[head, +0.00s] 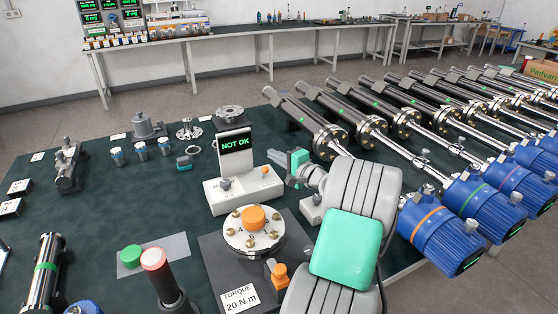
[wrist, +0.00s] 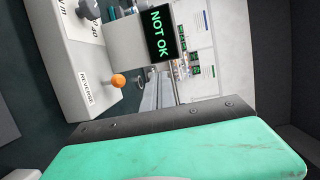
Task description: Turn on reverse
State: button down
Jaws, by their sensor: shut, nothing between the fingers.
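A white control box (head: 243,192) stands on the dark table in the head view, with a screen (head: 236,143) reading NOT OK. In the wrist view, the box front carries a small lever with an orange ball tip (wrist: 118,80) beside the label REVERSE (wrist: 88,92). A grey rotary knob (wrist: 88,10) is on the same face.
A round fixture with an orange centre (head: 253,217) stands in front of the box. Several blue-headed transmitters (head: 440,232) fill the right side. The table's left middle has free room.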

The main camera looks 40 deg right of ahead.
jog(key=s+a+r, duration=0.4)
jog(key=s+a, duration=0.1)
jog(key=s, duration=0.2)
jog(key=shift+s+a+r, duration=0.2)
jog(key=shift+s+r, duration=0.1)
jog(key=shift+s, duration=0.1)
jog(key=w+a+f+n+g+y+p, duration=0.15)
jog(key=a+n+g, duration=0.3)
jog(key=a, duration=0.55)
jog(key=w+a+f+n+g+y+p, duration=0.1)
jog(key=w+a+n+g+y+p, duration=0.3)
jog(key=a, duration=0.7)
jog(key=s+a+n+g+h+p, duration=0.1)
jog(key=s+a+n+g+h, duration=0.1)
jog(key=s+a+n, duration=0.3)
jog(key=s+a+n+g+h+p, duration=0.1)
jog(key=s+a+n+g+h, duration=0.2)
jog(key=s, duration=1)
jog(key=a+n, duration=0.2)
jog(key=a, duration=0.1)
jog(key=shift+s+a+p, duration=0.35)
jog(key=shift+s+p, duration=0.05)
